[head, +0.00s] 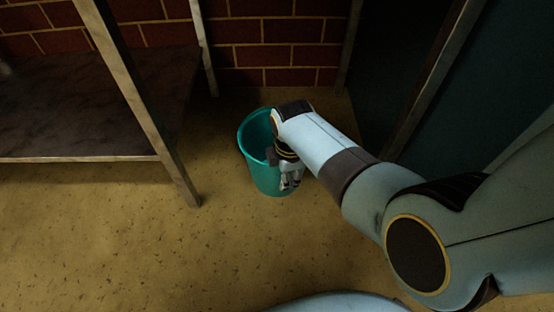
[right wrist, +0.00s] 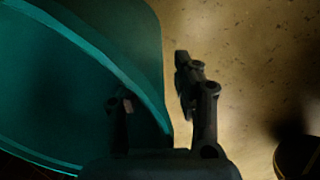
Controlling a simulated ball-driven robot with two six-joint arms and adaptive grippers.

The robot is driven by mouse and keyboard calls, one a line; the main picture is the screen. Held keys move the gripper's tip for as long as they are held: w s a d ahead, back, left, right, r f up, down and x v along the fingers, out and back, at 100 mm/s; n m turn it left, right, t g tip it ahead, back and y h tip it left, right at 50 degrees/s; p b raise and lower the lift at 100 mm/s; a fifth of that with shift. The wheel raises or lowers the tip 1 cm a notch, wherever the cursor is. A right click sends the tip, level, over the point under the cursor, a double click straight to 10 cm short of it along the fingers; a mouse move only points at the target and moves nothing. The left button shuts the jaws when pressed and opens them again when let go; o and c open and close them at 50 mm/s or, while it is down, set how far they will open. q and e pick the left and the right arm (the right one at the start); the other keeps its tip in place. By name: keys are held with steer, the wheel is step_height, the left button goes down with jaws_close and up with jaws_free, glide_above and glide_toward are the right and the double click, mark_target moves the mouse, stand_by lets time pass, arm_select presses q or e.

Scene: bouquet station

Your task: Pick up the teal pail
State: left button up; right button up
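The teal pail (head: 252,138) stands upright on the floor, open at the top, near the brick wall. My right gripper (head: 290,181) points down at the pail's right front side and hides part of its rim and wall. In the right wrist view the pail (right wrist: 50,90) fills the left side. There my right gripper (right wrist: 155,105) is open, with one finger on the inner side of the rim and the other outside over the floor. The wall lies between them, with a gap to the outer finger. My left gripper is not in view.
A shelf (head: 85,105) with metal legs stands left of the pail, one leg (head: 178,172) close by. A brick wall (head: 275,55) is behind. A dark teal panel with a metal frame stands at right. The floor (head: 110,245) in front is clear.

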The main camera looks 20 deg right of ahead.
steer(key=shift+c, duration=0.4)
jaws_close()
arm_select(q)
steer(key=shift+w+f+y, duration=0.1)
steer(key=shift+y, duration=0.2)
arm_select(e)
steer(key=shift+r, duration=0.15)
